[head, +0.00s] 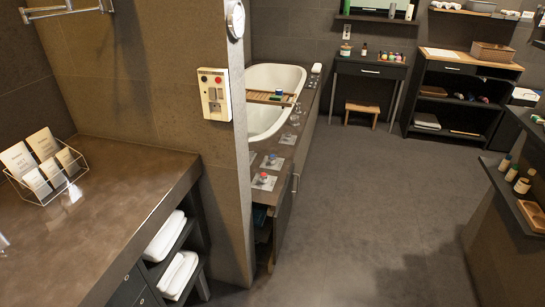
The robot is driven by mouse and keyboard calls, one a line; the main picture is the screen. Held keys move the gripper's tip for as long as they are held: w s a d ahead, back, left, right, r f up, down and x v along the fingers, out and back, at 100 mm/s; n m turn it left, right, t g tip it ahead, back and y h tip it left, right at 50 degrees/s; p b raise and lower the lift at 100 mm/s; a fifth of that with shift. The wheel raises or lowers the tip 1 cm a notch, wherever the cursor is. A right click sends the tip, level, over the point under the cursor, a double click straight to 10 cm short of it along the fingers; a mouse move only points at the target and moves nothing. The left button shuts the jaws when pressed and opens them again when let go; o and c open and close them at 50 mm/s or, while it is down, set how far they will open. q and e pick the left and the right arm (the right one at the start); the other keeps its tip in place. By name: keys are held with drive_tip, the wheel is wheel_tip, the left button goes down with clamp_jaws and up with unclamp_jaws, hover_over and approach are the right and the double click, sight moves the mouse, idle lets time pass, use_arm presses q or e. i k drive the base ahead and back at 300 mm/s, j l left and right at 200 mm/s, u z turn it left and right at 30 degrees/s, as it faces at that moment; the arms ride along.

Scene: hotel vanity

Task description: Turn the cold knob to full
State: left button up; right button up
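Two small knob-like items sit on pale square plates along the narrow dark counter (282,182) beside the bathtub. A wall panel (215,94) on the near partition has a red button, a dark round control and a socket-like part. Neither of my grippers is in view.
A stone counter (120,190) with a wire rack of cards (45,165) fills the left; white towels (179,275) are shelved below it. The partition wall (185,60) stands between it and the bathtub (270,85). Open floor (350,210) lies right of the narrow counter.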

sight(271, 158)
drive_tip(key=i+l+u, duration=0.2)
drive_tip(key=i+l, duration=0.45)
drive_tip(key=i+l+u, duration=0.25)
drive_tip(key=i+l, duration=0.35)
drive_tip(key=l, duration=0.15)
